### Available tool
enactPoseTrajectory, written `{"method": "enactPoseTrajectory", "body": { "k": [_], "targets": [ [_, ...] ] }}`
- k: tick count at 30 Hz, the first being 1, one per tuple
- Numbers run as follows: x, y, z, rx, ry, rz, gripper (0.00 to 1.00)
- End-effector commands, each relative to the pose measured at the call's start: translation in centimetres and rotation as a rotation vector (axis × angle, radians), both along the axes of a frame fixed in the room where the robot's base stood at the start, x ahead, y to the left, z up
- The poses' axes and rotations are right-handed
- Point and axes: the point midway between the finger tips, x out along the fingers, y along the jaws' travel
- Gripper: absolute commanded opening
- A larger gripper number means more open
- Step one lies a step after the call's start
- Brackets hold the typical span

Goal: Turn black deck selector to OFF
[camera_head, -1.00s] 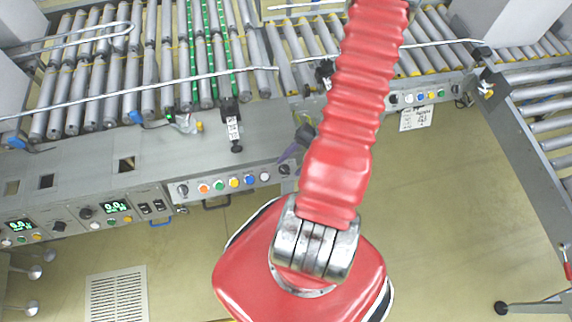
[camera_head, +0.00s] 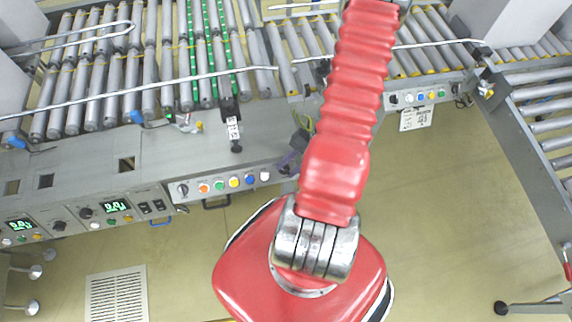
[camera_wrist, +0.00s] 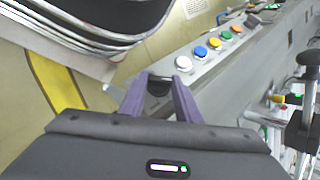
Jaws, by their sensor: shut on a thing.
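A black selector knob (camera_wrist: 158,86) sits at the near end of a button row, beside a white button (camera_wrist: 183,63), in the wrist view. My gripper (camera_wrist: 159,80) has its purple fingers shut on this knob, one on each side. The knob's pointer and markings are hidden or too small to read. In the head view my gripper (camera_head: 287,168) is at the right end of the front panel, partly behind my red arm. Another black selector (camera_head: 183,189) is at the left end of the same row, and it also shows in the wrist view (camera_wrist: 253,20).
Orange (camera_head: 204,187), green, yellow and blue buttons line the panel between the two selectors. A black-handled lever (camera_head: 233,125) stands above the panel. More controls (camera_head: 420,96) are on the right-hand panel. Roller conveyors (camera_head: 100,80) lie behind. The floor (camera_head: 450,200) in front is clear.

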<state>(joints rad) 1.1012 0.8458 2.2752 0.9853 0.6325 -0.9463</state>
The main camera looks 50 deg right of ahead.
Motion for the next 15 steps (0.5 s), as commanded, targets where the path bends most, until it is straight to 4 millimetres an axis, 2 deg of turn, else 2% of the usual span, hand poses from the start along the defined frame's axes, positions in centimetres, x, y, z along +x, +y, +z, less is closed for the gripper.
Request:
{"method": "enactPoseTrajectory", "body": {
  "k": [6,15],
  "targets": [
    [0.19,0.04,0.15,0.004,-0.005,-0.002,0.07],
    [0.18,0.01,0.16,0.022,-0.017,-0.027,0.07]
  ]
}}
